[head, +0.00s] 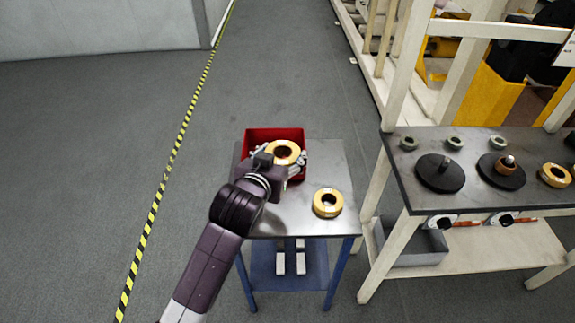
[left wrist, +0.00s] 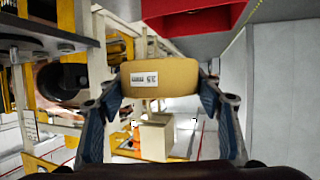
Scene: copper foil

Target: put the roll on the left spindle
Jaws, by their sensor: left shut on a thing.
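My left gripper (head: 284,158) is shut on a copper-coloured roll (head: 284,152), which appears over the near part of the red bin in the head view. The left wrist view shows the roll (left wrist: 160,78) edge-on between both fingers, with a white "35 mm" label. The left spindle (head: 440,173) is a black disc with a short post on the bench at the right, well away from the gripper. No roll is on it. My right gripper is in neither view.
The red bin (head: 262,134) stands on a small metal table (head: 290,222), with another roll (head: 328,202) lying there. The bench (head: 408,178) also carries the right spindle (head: 502,170), a roll (head: 556,175) and several small grey rings. A floor gap separates table and bench.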

